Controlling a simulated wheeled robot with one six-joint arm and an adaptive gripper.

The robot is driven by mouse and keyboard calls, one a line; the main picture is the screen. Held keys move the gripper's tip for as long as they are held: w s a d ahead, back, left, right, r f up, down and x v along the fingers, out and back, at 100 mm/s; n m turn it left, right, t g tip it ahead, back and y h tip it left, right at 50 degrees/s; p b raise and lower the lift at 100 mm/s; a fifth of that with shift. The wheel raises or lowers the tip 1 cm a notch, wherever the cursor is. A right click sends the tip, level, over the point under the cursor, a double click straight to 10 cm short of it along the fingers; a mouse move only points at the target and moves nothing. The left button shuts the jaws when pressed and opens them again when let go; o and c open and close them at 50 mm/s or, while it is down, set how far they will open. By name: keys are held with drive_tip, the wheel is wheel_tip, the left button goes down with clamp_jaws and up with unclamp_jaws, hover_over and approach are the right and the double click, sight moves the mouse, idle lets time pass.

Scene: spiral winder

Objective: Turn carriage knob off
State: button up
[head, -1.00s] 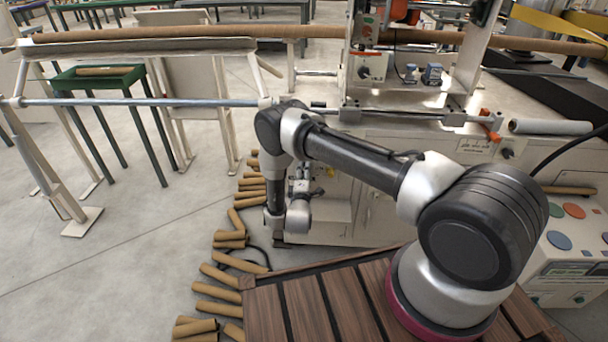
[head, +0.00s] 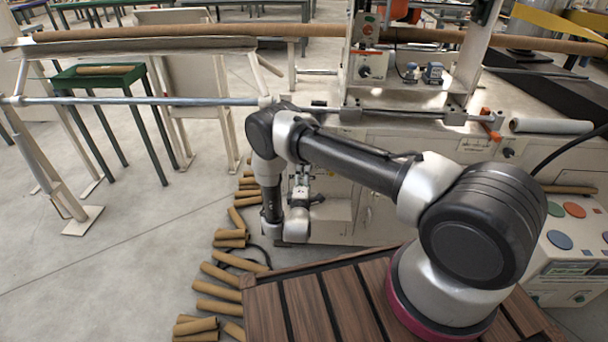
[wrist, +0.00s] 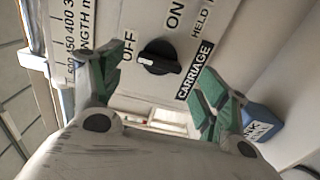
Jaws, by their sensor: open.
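The carriage knob (wrist: 160,57) is a black rotary knob on a pale panel in the wrist view. The printed words OFF, ON and HELD stand around it, with a black CARRIAGE label (wrist: 195,70) beside it.
The pale winder machine (head: 400,150) stands in front of my arm. A blue tag (wrist: 262,122) is near the right finger. Several cardboard tubes (head: 220,290) lie on the floor at left. A long steel bar (head: 150,101) crosses the upper left.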

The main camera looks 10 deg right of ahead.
drive_tip(key=v, duration=0.8)
